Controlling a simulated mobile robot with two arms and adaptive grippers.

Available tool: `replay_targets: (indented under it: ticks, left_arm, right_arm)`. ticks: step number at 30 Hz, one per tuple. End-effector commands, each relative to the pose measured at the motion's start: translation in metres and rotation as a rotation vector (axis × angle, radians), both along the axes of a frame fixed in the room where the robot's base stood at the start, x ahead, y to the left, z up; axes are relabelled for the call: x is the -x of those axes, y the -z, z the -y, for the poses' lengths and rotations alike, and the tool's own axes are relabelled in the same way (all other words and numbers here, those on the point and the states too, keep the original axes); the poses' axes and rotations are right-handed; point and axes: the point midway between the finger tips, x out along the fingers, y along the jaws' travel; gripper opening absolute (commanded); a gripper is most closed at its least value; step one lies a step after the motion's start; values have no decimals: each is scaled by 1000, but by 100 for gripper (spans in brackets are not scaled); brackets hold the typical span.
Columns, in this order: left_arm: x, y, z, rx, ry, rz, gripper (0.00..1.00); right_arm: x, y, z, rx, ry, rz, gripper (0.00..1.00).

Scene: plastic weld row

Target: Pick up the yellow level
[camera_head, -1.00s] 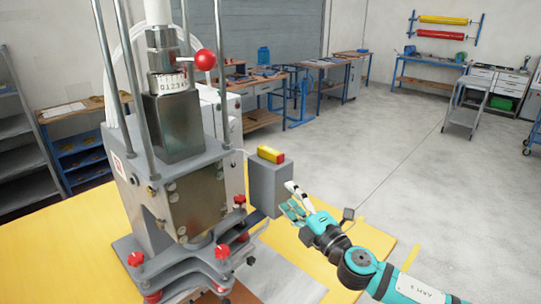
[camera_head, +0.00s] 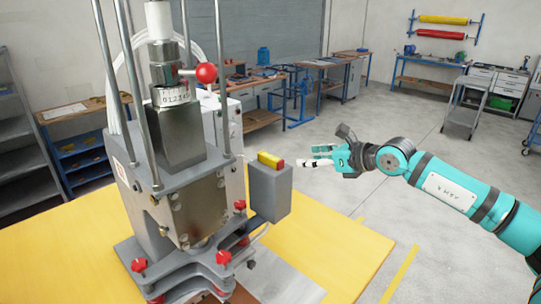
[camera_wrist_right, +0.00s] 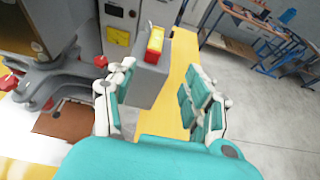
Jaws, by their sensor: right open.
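The yellow level (camera_head: 270,159), a small yellow block with a red part, lies on top of a grey box (camera_head: 270,192) at the right side of the machine. It also shows in the right wrist view (camera_wrist_right: 154,45), on top of the grey box and ahead of the fingers. My right gripper (camera_head: 308,156) is open and empty, to the right of the level and apart from it, with its fingers pointing left toward it. In the right wrist view its two fingers (camera_wrist_right: 160,105) stand spread on either side. My left gripper is not in view.
The large grey machine (camera_head: 185,200), with red knobs and tall rods, stands left of the level on a yellow table (camera_head: 345,235). Workbenches (camera_head: 262,118) and a trolley (camera_head: 465,105) stand farther back. Open floor lies behind my right arm.

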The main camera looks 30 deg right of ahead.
Motion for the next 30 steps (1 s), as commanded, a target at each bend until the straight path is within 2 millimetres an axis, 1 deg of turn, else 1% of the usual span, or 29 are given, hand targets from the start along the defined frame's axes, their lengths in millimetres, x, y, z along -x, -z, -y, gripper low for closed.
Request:
replay_targets:
  ticks: [1, 9, 12, 16, 20, 25, 27, 30]
  left_arm:
    - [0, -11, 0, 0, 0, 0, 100]
    - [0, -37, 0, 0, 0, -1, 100]
    - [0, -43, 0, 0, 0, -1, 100]
    - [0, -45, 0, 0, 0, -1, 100]
    - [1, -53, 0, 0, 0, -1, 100]
    - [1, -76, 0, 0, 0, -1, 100]
    - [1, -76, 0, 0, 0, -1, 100]
    - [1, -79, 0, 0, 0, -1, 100]
  right_arm:
    - [-8, -3, -5, -6, -2, 1, 52]
    - [-52, 16, -21, -7, -3, 1, 52]
    - [-65, 23, -25, -5, -1, -1, 52]
    - [-73, 30, -28, -2, -3, -1, 52]
    - [-81, 29, -32, -3, -2, 1, 52]
    - [-103, 27, -47, -5, -3, -1, 52]
    - [-111, 35, -49, -5, -1, -2, 52]
    - [-119, 39, -51, -4, -2, 0, 52]
